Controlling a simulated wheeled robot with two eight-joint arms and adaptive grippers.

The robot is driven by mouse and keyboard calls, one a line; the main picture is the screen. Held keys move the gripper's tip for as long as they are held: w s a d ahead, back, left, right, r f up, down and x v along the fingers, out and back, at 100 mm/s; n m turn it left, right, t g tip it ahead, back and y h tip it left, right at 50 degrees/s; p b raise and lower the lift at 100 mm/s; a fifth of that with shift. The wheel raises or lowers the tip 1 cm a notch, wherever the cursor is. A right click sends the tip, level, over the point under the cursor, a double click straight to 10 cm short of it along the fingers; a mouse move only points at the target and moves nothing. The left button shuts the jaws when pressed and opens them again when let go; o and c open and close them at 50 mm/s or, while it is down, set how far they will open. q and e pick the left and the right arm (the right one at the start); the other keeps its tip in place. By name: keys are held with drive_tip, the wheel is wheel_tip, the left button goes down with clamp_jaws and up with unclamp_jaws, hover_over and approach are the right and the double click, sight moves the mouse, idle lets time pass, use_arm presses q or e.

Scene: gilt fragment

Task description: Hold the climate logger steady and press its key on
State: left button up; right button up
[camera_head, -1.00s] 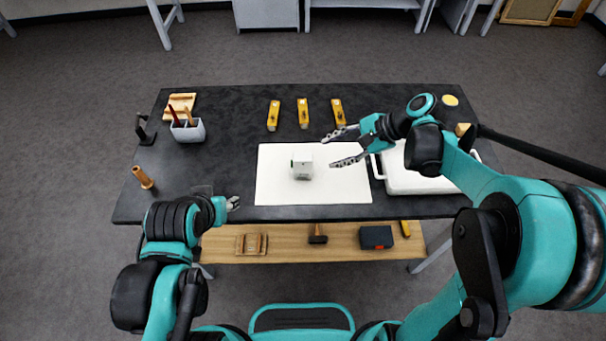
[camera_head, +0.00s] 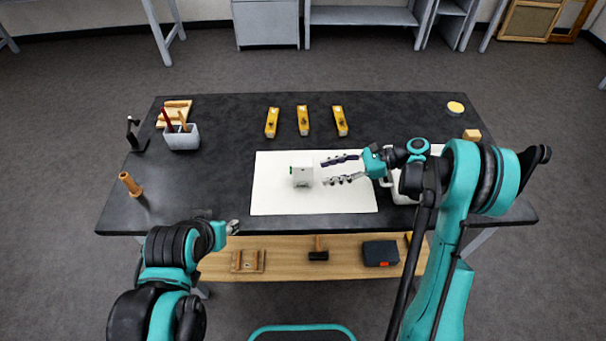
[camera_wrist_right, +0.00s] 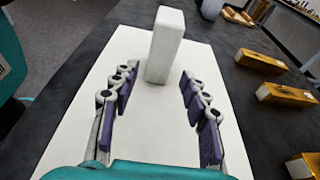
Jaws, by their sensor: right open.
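The climate logger (camera_head: 302,176) is a small whitish-grey box on the white mat (camera_head: 275,200), with a green spot at its top left. In the right wrist view the logger (camera_wrist_right: 166,46) stands upright just beyond the fingertips. My right gripper (camera_head: 335,170) is open, to the right of the logger and pointing at it, with nothing between its fingers; it also shows in the right wrist view (camera_wrist_right: 155,88). My left gripper (camera_head: 232,227) is at the table's front edge, left of the mat; its fingers are too small to read. The key cannot be made out.
Several yellow boxes (camera_head: 303,120) lie behind the mat. A pen cup (camera_head: 182,138), a wooden holder (camera_head: 173,108) and a wooden peg (camera_head: 131,184) are at the left. A white tray (camera_head: 398,188) is partly hidden behind my right arm. The lower shelf (camera_head: 290,268) holds tools.

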sight(307, 176)
drive_tip(key=b+x, duration=0.1)
drive_tip(key=x, duration=0.6)
drive_tip(key=shift+a+b, duration=0.15)
drive_tip(key=shift+b, duration=0.25)
drive_tip(key=c, duration=0.7)
drive_tip(key=o, duration=0.8)
drive_tip(key=shift+o, duration=0.2)
drive_tip(key=c, duration=0.9)
drive_tip(key=shift+o, duration=0.2)
